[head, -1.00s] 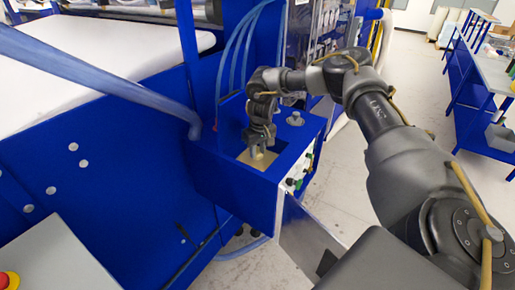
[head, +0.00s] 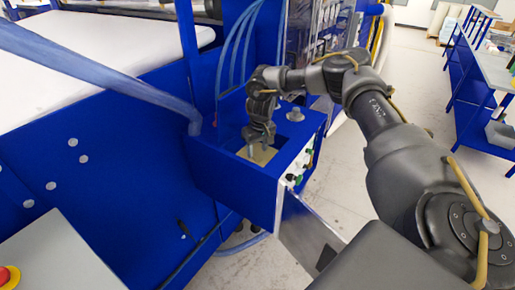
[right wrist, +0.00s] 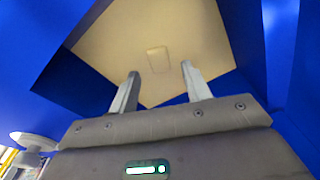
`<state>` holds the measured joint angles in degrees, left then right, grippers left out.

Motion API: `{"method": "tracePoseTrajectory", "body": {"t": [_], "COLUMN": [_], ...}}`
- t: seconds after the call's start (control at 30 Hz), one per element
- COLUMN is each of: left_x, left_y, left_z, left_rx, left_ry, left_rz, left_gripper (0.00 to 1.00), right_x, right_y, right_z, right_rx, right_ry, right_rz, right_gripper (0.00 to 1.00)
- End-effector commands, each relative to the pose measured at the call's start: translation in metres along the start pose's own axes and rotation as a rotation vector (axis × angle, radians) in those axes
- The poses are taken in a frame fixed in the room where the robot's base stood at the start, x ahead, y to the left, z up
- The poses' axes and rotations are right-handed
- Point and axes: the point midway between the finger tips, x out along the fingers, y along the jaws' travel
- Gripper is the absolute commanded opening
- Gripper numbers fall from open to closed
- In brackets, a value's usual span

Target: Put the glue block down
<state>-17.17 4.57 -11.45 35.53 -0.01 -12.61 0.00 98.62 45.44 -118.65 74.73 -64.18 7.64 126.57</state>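The glue block (right wrist: 158,59) is a small tan block. In the right wrist view it lies on the tan surface (right wrist: 110,38) inside a square blue opening, nearly the same colour as that surface. My right gripper (right wrist: 160,72) is open, with its two grey fingers spread. The block shows in the gap just beyond the fingertips, apart from both fingers. In the head view my right gripper (head: 255,148) points down into the opening of the blue box (head: 230,175), over the tan surface (head: 264,156); the block cannot be made out there. My left gripper is not in view.
Blue walls surround the opening closely. A grey knob (head: 296,115) stands on the box top, and buttons (head: 293,180) sit on its side. A blue machine with a white bed (head: 90,65) is at left. A grey panel with a red button (head: 5,277) is at lower left.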

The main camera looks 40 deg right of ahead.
Motion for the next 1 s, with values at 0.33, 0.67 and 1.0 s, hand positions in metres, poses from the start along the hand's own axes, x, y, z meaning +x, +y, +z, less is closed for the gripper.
{"method": "tracePoseTrajectory", "body": {"t": [0.33,0.67,1.0], "left_x": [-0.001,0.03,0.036], "left_y": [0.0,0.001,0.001], "left_z": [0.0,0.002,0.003], "left_rx": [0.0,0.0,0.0], "left_ry": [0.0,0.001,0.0], "left_rz": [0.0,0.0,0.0], "left_gripper": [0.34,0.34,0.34], "right_x": [-0.017,-0.084,-0.13], "right_y": [0.0,-0.001,0.0], "right_z": [-0.003,-0.003,-0.002], "right_rx": [-0.001,0.0,-0.001], "right_ry": [0.004,0.006,0.003], "right_rz": [0.0,-0.001,0.0], "right_gripper": [0.48,0.48,0.48]}}
